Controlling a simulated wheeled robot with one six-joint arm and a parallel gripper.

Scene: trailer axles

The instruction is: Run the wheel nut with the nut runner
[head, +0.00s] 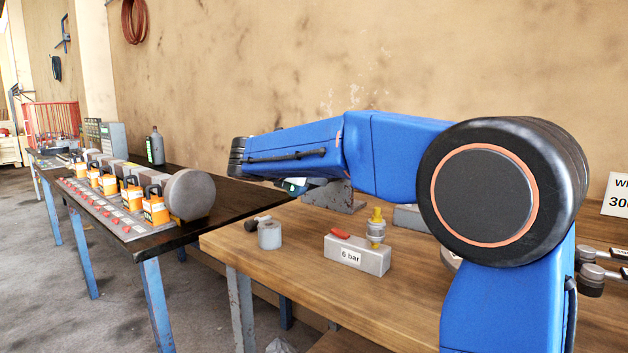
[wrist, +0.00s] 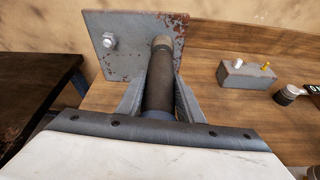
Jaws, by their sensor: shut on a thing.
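In the wrist view my gripper (wrist: 160,92) is shut on the nut runner (wrist: 161,85), a dark cylinder with a lighter, brownish socket end. The runner points away from me toward a rusty grey steel plate (wrist: 130,65). The wheel nut (wrist: 108,41), silver and on a stud, sits on the plate's left part. The socket end appears to the right of the nut, apart from it, in front of the plate's right part. Whether the socket touches the plate cannot be told. In the head view my blue arm hides most of the gripper; part of a grey metal bracket (head: 345,197) shows beneath it.
A grey block labelled 6 bar (head: 357,255), with a red lever and yellow fitting, stands on the wooden bench (head: 290,290). A grey cylinder (head: 269,235) stands to its left. The wrist view shows another grey block (wrist: 245,76) at right.

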